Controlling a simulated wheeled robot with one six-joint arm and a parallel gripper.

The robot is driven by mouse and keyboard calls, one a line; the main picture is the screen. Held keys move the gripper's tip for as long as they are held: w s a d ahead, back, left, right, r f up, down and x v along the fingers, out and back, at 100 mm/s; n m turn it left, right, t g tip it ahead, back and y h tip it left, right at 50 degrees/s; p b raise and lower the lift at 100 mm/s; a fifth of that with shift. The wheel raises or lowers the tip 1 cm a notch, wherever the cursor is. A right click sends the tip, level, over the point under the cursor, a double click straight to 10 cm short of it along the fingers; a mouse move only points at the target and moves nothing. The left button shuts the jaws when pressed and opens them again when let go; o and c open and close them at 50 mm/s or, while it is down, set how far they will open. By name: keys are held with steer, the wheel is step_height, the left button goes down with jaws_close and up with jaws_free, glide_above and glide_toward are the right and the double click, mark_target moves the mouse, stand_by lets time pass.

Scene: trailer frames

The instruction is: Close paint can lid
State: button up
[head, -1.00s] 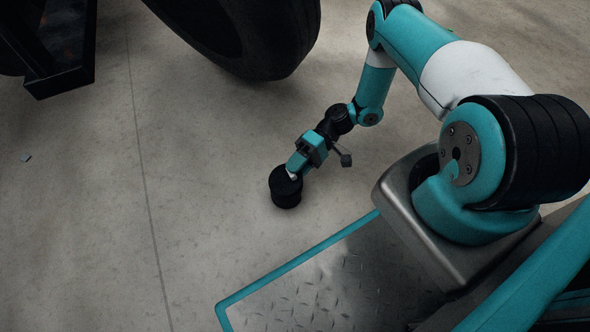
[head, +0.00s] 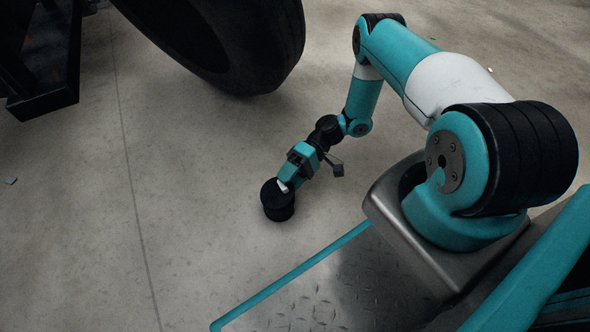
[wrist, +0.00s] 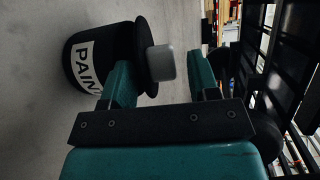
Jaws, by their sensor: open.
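A black paint can (head: 278,206) stands upright on the floor at the centre of the head view. In the wrist view the can (wrist: 73,75) lies sideways at upper left, with a white label reading "PAIN". A wide black lid (wrist: 143,50) with a grey knob (wrist: 161,63) sits at its top end; I cannot tell if it is fully seated. My gripper (head: 287,182) is just above the can. Contact with the knob is unclear.
A large black tyre (head: 240,50) stands behind the can, with a dark metal frame (head: 45,75) at far left.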

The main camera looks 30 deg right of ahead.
steer(key=v, duration=1.1)
steer(key=shift+d+p, duration=0.35)
steer(key=shift+p, duration=0.05)
steer(key=shift+r, duration=0.1)
steer(key=shift+c, duration=0.4)
